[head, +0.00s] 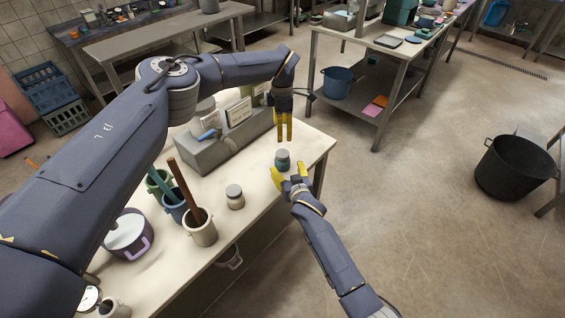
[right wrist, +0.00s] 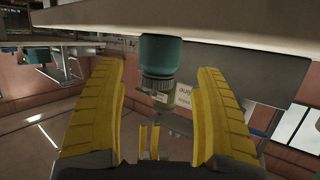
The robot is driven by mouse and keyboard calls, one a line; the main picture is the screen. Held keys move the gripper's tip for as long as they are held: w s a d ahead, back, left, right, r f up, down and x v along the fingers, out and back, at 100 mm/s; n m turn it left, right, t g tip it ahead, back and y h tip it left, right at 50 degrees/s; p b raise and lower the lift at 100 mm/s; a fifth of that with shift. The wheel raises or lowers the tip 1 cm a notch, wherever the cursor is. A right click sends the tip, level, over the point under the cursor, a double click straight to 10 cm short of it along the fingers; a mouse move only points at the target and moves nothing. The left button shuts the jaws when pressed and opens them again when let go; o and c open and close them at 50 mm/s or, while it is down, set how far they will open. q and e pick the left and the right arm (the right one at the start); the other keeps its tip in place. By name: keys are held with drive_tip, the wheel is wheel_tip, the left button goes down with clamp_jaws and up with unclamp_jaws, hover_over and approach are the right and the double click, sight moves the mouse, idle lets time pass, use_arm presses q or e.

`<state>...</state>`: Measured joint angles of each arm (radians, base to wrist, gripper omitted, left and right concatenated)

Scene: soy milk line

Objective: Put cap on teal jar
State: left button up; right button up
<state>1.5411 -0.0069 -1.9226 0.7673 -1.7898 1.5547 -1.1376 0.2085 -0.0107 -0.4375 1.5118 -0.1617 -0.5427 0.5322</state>
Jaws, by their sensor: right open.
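The teal jar (head: 282,163) stands upright near the right end of the cream table. A grey, ridged cap-like top sits on it; in the right wrist view, which is upside down, this grey top (right wrist: 159,84) shows against the teal body (right wrist: 160,55). I cannot tell how tightly it sits. My right gripper (head: 288,172) is open at table height, with the jar ahead between its yellow fingers, not clasped. My left gripper (head: 283,138) points down above the jar, apart from it, with nothing visible in it. Its two fingers look close together, and their opening is unclear.
A pale jar with a grey lid (head: 235,197) stands left of the teal jar. A grey box-shaped unit (head: 205,155) lies behind. Several cups with sticks, including a cream cup (head: 200,230), and a purple pot (head: 128,236) stand at the left. Table around the teal jar is clear.

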drive_tip(key=shift+v, duration=2.55)
